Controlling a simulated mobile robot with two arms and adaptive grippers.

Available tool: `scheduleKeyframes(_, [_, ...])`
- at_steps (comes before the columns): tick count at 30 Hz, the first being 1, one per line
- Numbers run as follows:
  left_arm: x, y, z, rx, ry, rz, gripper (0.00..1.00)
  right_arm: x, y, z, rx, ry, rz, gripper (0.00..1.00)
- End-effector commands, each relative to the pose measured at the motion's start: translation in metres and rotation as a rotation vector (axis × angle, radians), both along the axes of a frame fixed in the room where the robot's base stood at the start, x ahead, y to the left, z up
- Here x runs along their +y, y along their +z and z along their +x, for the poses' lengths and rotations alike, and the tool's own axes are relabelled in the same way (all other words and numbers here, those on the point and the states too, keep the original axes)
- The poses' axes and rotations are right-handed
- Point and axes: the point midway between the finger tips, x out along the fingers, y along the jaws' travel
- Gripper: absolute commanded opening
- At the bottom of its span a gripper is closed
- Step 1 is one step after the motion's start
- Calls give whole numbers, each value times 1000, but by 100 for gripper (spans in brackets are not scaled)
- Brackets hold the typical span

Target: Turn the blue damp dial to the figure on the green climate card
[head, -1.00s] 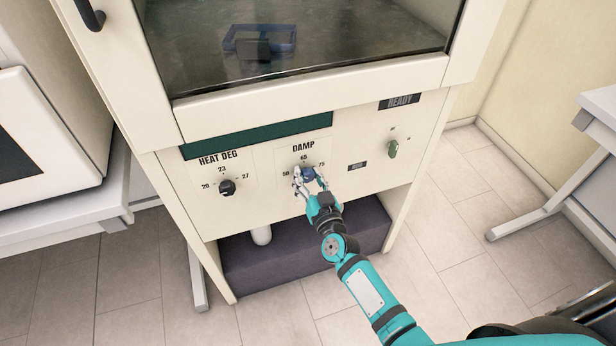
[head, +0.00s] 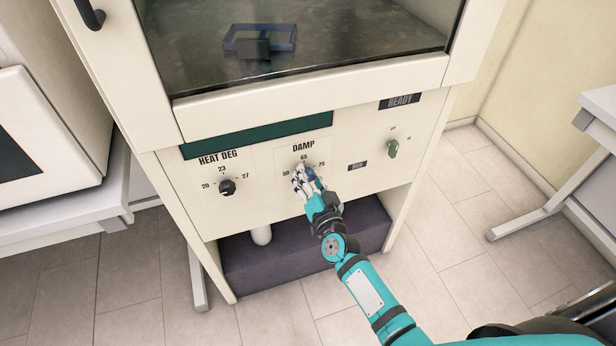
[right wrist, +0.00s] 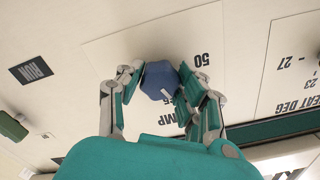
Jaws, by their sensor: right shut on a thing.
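The blue damp dial (head: 311,174) is on the cabinet's front panel under the word DAMP, with the figures 50, 65 and 75 around it. My right gripper (head: 309,178) is shut on the dial, its fingers on either side. The right wrist view, which is upside down, shows the blue dial (right wrist: 160,80) between the fingers of my right gripper (right wrist: 158,84). A short white mark shows on the dial; the exact figure it points to cannot be told, as fingers cover part of the scale. No green climate card can be made out. My left gripper is out of view.
The black heat dial (head: 227,187) is to the left on the same panel. A green switch (head: 393,149) and a small dark RUN button (head: 357,166) are to the right. A dark green strip (head: 258,135) runs above the dials. A glass window is higher up.

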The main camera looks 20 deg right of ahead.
Motion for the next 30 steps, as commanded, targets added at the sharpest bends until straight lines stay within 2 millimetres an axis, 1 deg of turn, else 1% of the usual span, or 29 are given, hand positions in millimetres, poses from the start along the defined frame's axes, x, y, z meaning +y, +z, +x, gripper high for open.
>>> scheduleKeyframes(6, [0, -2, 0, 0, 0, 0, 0, 0, 0, 0, 6, 0, 176, 4])
scheduleKeyframes(15, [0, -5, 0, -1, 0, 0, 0, 0, -1, 0, 13, 0, 344, 4])
scheduleKeyframes(22, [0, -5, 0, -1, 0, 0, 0, 0, -1, 0, 15, 0, 402, 4])
scheduleKeyframes(30, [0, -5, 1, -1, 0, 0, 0, 0, -1, 0, 15, 0, 413, 4])
